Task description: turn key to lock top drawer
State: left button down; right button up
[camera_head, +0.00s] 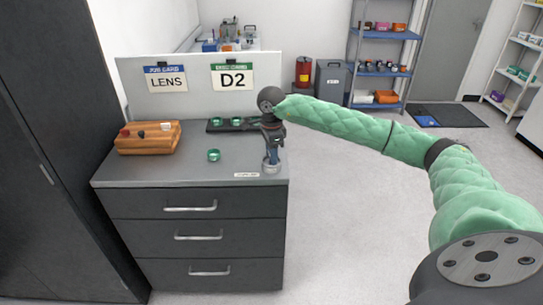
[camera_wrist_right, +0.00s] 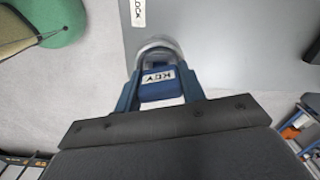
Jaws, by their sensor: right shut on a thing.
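The key (camera_wrist_right: 162,82) has a blue head with a white label reading KEY. My right gripper (camera_wrist_right: 165,90) is shut on the key head, with a blue finger on each side of it. The key stands at a round metal lock (camera_wrist_right: 158,45) on the cabinet top; how deep it sits is hidden. In the head view my right gripper (camera_head: 271,158) points down at the lock (camera_head: 271,167) at the cabinet's front right corner. The top drawer (camera_head: 190,206) looks closed. My left gripper is not in view.
A wooden block (camera_head: 150,143) with small items stands at the back left of the cabinet top (camera_head: 140,174). A green lens (camera_head: 214,155) lies in the middle. A dark tray (camera_head: 216,127) with green lenses is behind, before an upright panel with LENS and D2 cards.

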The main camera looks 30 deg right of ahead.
dwell(0.5)
jog(key=shift+f+n+b, duration=0.1)
jog(key=shift+n+b, duration=1.1)
jog(key=shift+n, duration=0.6)
